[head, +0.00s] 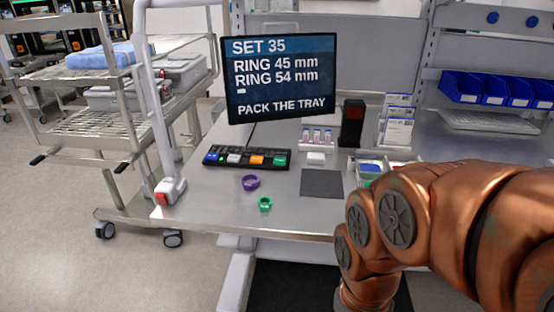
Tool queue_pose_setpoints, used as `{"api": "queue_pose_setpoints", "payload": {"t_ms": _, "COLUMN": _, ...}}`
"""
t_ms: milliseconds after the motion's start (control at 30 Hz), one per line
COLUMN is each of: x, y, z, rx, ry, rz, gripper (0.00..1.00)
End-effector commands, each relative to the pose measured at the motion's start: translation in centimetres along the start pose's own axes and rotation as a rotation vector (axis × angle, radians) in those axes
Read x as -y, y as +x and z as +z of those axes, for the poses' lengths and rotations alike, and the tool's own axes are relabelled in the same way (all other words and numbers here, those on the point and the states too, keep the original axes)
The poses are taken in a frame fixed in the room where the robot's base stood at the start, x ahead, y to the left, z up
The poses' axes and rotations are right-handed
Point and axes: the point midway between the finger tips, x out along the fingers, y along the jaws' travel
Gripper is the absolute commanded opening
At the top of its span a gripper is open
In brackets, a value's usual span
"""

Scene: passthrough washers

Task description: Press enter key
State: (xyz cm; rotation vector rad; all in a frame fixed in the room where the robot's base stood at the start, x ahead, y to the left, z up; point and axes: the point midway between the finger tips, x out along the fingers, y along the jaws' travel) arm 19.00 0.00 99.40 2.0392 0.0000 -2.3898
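My copper-coloured arm fills the lower right, well apart from the keypad. My gripper is not visible.
The monitor (281,77) reads "SET 35, RING 45 mm, RING 54 mm, PACK THE TRAY". A purple ring (250,182) and a green ring (265,204) lie in front of the keypad. A dark square mat (321,184) lies to the right. A black-and-red device (352,124) stands behind.

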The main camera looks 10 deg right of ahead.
Motion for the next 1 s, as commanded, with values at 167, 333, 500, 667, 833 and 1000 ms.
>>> {"api": "queue_pose_setpoints", "payload": {"t_ms": 167, "x": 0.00, "y": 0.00, "z": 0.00, "rx": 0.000, "ry": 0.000, "rz": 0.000, "gripper": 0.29}}
{"api": "queue_pose_setpoints", "payload": {"t_ms": 333, "x": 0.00, "y": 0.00, "z": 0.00, "rx": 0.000, "ry": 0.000, "rz": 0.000, "gripper": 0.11}}
{"api": "queue_pose_setpoints", "payload": {"t_ms": 500, "x": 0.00, "y": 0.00, "z": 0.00, "rx": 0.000, "ry": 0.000, "rz": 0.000, "gripper": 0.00}}
{"api": "queue_pose_setpoints", "payload": {"t_ms": 667, "x": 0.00, "y": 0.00, "z": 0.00, "rx": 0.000, "ry": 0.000, "rz": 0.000, "gripper": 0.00}}
{"api": "queue_pose_setpoints", "payload": {"t_ms": 833, "x": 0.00, "y": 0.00, "z": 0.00, "rx": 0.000, "ry": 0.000, "rz": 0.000, "gripper": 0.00}}
{"api": "queue_pose_setpoints", "payload": {"t_ms": 1000, "x": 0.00, "y": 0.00, "z": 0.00, "rx": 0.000, "ry": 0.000, "rz": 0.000, "gripper": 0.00}}
